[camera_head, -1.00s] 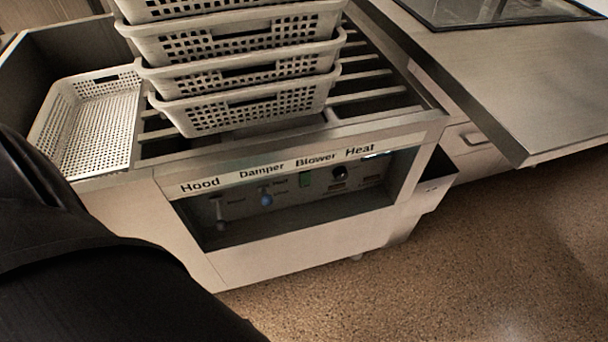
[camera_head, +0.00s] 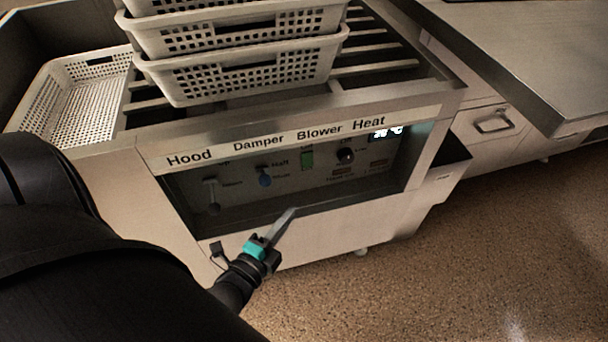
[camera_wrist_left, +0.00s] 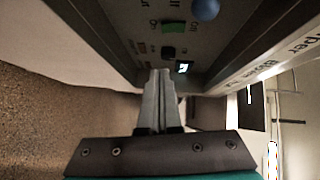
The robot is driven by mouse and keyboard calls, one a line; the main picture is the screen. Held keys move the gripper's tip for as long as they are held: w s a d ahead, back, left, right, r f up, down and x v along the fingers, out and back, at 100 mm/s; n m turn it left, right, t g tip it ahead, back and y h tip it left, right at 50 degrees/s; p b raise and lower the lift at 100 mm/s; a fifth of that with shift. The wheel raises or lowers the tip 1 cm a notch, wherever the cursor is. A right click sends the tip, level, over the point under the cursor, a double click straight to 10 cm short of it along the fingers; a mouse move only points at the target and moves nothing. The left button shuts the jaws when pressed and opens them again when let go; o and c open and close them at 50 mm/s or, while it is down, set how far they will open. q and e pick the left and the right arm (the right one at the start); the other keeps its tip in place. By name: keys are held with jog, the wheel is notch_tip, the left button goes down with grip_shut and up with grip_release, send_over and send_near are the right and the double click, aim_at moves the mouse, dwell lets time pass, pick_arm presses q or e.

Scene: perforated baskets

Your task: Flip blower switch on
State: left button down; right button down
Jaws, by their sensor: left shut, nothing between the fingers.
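The control panel (camera_head: 228,197) is set back in a recess under a label strip reading Hood, Damper, Blower and Heat. The green blower switch (camera_head: 307,159) sits under the Blower label. It also shows in the left wrist view (camera_wrist_left: 173,27), upper middle; I cannot tell its position. My left gripper (camera_head: 291,212) is shut and empty, at the lower edge of the recess, below and left of the switch and apart from it. In the left wrist view its fingers (camera_wrist_left: 158,75) are together, pointing towards the panel. My right gripper is not in view.
A blue knob (camera_head: 264,177), a lever (camera_head: 211,195) and a black heat knob (camera_head: 345,156) flank the switch. The label strip (camera_head: 290,139) overhangs the recess. Stacked white perforated baskets (camera_head: 240,75) stand on top, with another (camera_head: 85,105) at left. Open floor lies at right.

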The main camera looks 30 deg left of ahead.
aim_at(312, 165)
pick_arm(q)
jog(key=shift+a+r, duration=0.1)
jog(key=shift+r, duration=0.4)
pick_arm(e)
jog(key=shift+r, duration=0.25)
